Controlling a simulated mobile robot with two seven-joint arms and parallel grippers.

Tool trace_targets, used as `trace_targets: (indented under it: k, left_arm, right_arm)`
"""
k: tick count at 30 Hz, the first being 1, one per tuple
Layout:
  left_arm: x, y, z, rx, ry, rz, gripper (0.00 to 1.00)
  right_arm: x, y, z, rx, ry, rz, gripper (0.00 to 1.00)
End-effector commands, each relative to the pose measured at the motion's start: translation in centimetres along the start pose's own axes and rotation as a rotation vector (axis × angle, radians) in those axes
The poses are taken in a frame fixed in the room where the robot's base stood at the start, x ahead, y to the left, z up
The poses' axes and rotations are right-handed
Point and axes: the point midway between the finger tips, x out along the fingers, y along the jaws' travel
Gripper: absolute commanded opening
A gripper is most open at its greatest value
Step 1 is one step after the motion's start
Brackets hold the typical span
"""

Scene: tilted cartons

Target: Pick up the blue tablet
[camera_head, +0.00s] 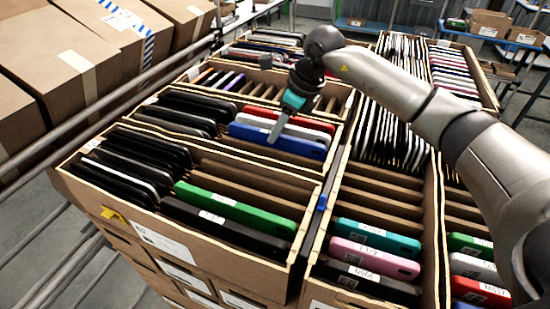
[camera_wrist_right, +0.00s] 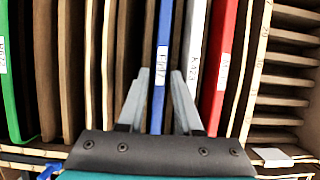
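The blue tablet (camera_head: 300,146) stands on edge in a slot of a divided carton, at the front of a row with a white and a red tablet behind it. My right gripper (camera_head: 275,140) reaches down to it from above. In the right wrist view the blue tablet (camera_wrist_right: 161,60) runs between the two fingertips (camera_wrist_right: 160,82), one on each side. The fingers look open, with narrow gaps beside the tablet. My left gripper is not in view.
The white tablet (camera_wrist_right: 195,45) and red tablet (camera_wrist_right: 220,70) stand close beside the right finger. A green tablet (camera_head: 235,210) and several black ones fill nearby slots. Carton walls and dividers surround the gripper. Closed brown boxes (camera_head: 70,60) line the left.

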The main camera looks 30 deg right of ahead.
Motion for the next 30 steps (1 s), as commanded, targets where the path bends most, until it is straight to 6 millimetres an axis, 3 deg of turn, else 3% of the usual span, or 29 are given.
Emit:
trace_targets:
  k: [9,18,30]
  left_arm:
    - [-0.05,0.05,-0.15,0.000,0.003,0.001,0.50]
    - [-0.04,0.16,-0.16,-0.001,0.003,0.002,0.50]
    - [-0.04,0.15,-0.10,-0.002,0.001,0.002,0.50]
  right_arm:
    - [0.75,-0.04,-0.05,0.000,0.001,-0.002,0.34]
    - [0.71,-0.04,-0.04,0.000,0.001,-0.001,0.00]
    - [0.54,-0.09,0.12,0.000,-0.004,-0.003,0.00]
